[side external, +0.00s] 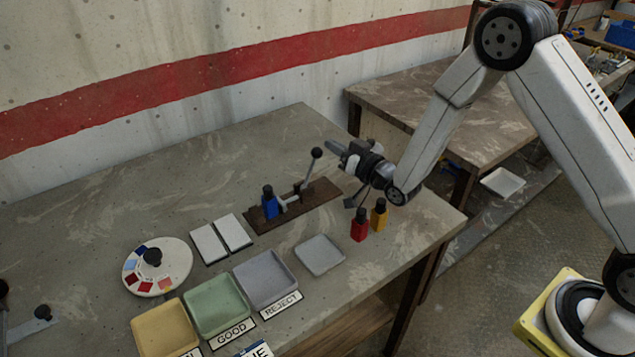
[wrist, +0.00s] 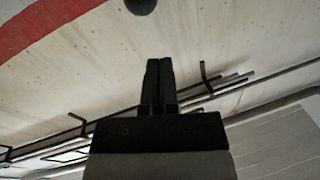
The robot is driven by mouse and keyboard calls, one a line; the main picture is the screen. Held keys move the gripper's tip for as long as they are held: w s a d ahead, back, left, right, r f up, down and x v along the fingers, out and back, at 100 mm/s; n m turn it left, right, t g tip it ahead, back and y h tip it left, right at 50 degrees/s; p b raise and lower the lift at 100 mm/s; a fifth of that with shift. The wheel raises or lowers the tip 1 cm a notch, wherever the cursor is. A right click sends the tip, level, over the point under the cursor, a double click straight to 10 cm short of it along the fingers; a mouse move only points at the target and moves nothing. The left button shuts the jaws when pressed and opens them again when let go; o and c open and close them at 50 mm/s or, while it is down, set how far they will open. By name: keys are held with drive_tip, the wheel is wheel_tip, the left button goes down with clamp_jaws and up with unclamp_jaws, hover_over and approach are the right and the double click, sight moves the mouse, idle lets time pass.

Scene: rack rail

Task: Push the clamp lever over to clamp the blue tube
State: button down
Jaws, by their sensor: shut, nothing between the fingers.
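The blue tube (side external: 270,204) stands upright at the left end of a dark brown clamp base (side external: 321,199) on the table. The clamp lever (side external: 309,168) rises from the base, tilted up to the right, with a black ball knob (side external: 316,153) at its top. My gripper (side external: 331,146) is shut and empty, just right of and slightly above the knob, apparently apart from it. In the wrist view my gripper's fingers (wrist: 160,82) are together, and a dark round knob (wrist: 141,5) shows at the top edge, beyond the fingertips.
A red tube (side external: 359,225) and a yellow tube (side external: 379,214) stand right of the base. A grey dish (side external: 320,254), yellow, green and grey trays (side external: 266,279), white pads (side external: 222,238) and a colour wheel (side external: 157,266) lie in front. The table behind the clamp is clear.

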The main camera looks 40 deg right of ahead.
wheel_tip(320, 180, up, 4)
drive_tip(key=r, duration=0.1)
drive_tip(key=s+a+n+g+h, duration=0.1)
drive_tip(key=s+a+n+h, duration=0.3)
drive_tip(key=s+a+n, duration=0.55)
wheel_tip(320, 180, down, 5)
drive_tip(key=w+d+n, duration=0.1)
drive_tip(key=w+d, duration=0.1)
drive_tip(key=shift+d+f, duration=0.15)
drive_tip(key=shift+f, duration=0.05)
idle(0.3)
hover_over(311, 170)
drive_tip(key=s, duration=0.2)
drive_tip(key=shift+a+f, duration=0.2)
drive_tip(key=shift+f, duration=1)
